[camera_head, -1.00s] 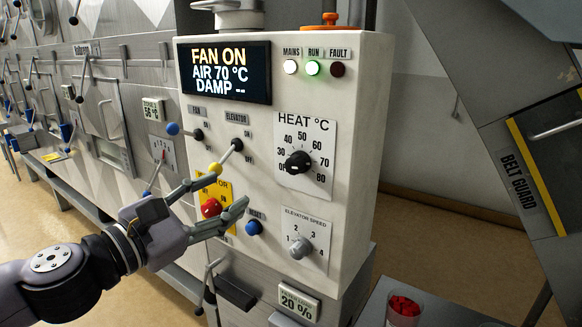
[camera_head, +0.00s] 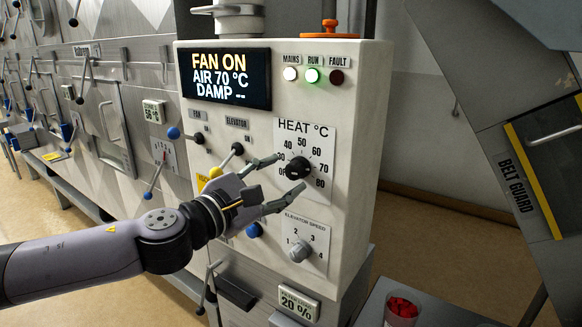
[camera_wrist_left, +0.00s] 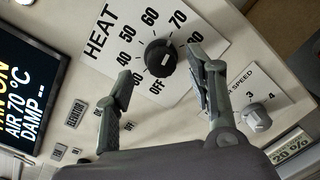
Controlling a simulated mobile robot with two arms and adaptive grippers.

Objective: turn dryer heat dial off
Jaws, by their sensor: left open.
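The heat dial (camera_head: 298,168) is a round black knob on a white "HEAT °C" plate on the control box, with marks from OFF to 80. In the left wrist view the dial (camera_wrist_left: 158,56) lies between and just beyond the fingertips. I cannot tell for sure which mark its pointer faces. My left gripper (camera_head: 284,176) is open in front of the dial, one finger at its upper left and the other below it. The fingers (camera_wrist_left: 160,66) look apart from the dial. Part of the OFF mark is hidden in the head view. My right gripper is not in view.
The display (camera_head: 223,75) reads FAN ON, AIR 70 °C, DAMP --. The elevator speed knob (camera_head: 300,251) sits just below the gripper. A cup of red pieces (camera_head: 402,310) stands lower right.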

